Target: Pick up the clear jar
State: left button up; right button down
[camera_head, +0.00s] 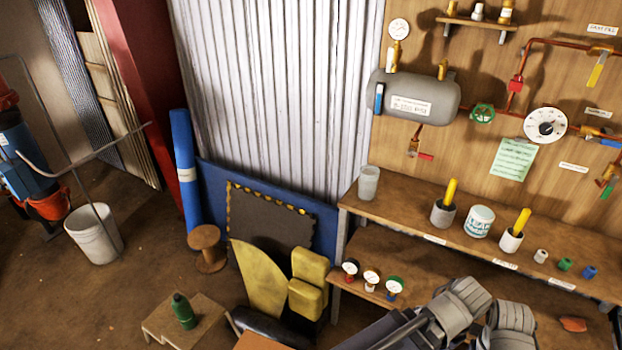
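The clear jar (368,184) stands upright at the left end of the wooden bench top, near its front left corner. It is a pale, see-through cylinder and looks empty. Nothing touches it. Grey links of my arms show at the bottom right, below and to the right of the jar, in front of the lower shelf. No gripper fingers show in this view.
On the bench (405,208), a grey cup with a yellow handle (444,210) and a white labelled tub (479,221) stand right of the jar. A grey tank (417,97) hangs above. Three gauges (371,281) sit on the lower shelf. Bench top beside the jar is clear.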

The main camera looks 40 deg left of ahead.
aim_at(368, 183)
jog(key=i+l+u, duration=0.1)
jog(key=u, duration=0.3)
jog(key=i+l+u, duration=0.2)
jog(key=u, duration=0.25)
jog(key=i+l+u, duration=0.2)
jog(key=u, duration=0.2)
jog(key=l+u, duration=0.45)
jog(key=i+l+u, duration=0.2)
jog(key=l+u, duration=0.2)
jog(key=i+l, duration=0.05)
jog(key=l, duration=0.05)
